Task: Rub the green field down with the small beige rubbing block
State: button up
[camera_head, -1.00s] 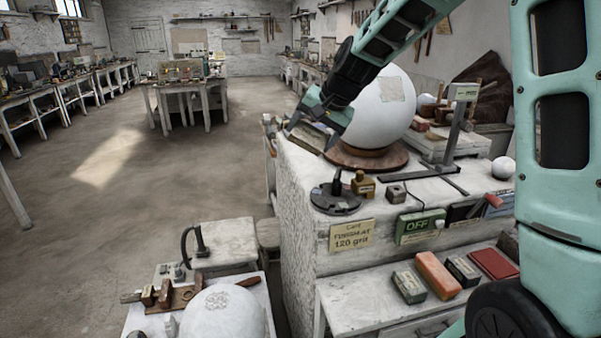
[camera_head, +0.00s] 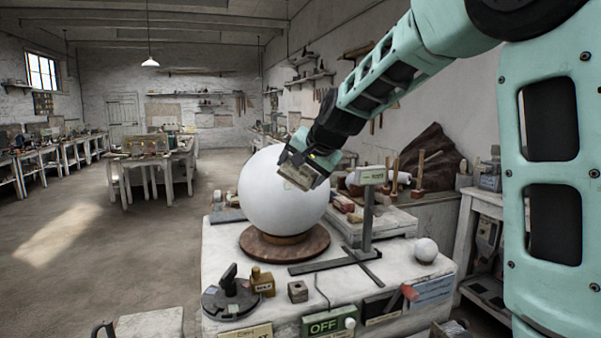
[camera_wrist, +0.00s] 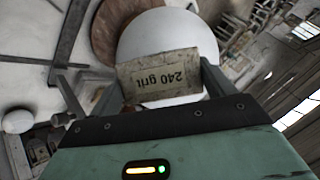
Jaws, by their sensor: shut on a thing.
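My gripper (camera_head: 307,166) is at the upper right of a large white sphere (camera_head: 268,203), which sits on a round wooden base (camera_head: 262,246) on the workbench. My gripper is shut on a small beige block (camera_wrist: 158,72), whose face reads "240 grit" in the wrist view. In the head view the block (camera_head: 297,177) overlaps the sphere's face; I cannot tell whether it touches. The sphere (camera_wrist: 160,28) lies behind the block in the wrist view. I see no green field on the visible part of the sphere; the area behind the block is hidden.
A metal stand (camera_head: 368,215) with a display rises right of the sphere. Open floor lies left.

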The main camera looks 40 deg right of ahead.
jog(key=shift+w+d+f+b, duration=0.15)
jog(key=shift+w+d+f, duration=0.2)
jog(key=shift+w, duration=0.45)
jog(key=shift+w+d+f+b, duration=0.1)
jog(key=shift+w+d+f, duration=0.3)
jog(key=shift+w, duration=0.45)
jog(key=shift+w+d+f+b, duration=0.2)
jog(key=shift+w+f, duration=0.3)
jog(key=shift+w, duration=0.3)
jog(key=shift+w+d+f, duration=0.15)
jog(key=shift+w, duration=0.2)
jog(key=shift+s+d+f+b, duration=0.6)
jog(key=shift+d+f+b, duration=0.1)
jog(key=shift+b, duration=0.9)
jog(key=shift+w+a+r+p, duration=1.25)
jog(key=shift+a+r+p, duration=0.1)
jog(key=shift+p, duration=1.25)
jog(key=shift+s+d+f+b, duration=1.3)
jog(key=shift+f+b, duration=0.1)
jog(key=shift+b, duration=1.45)
jog(key=shift+r, duration=0.1)
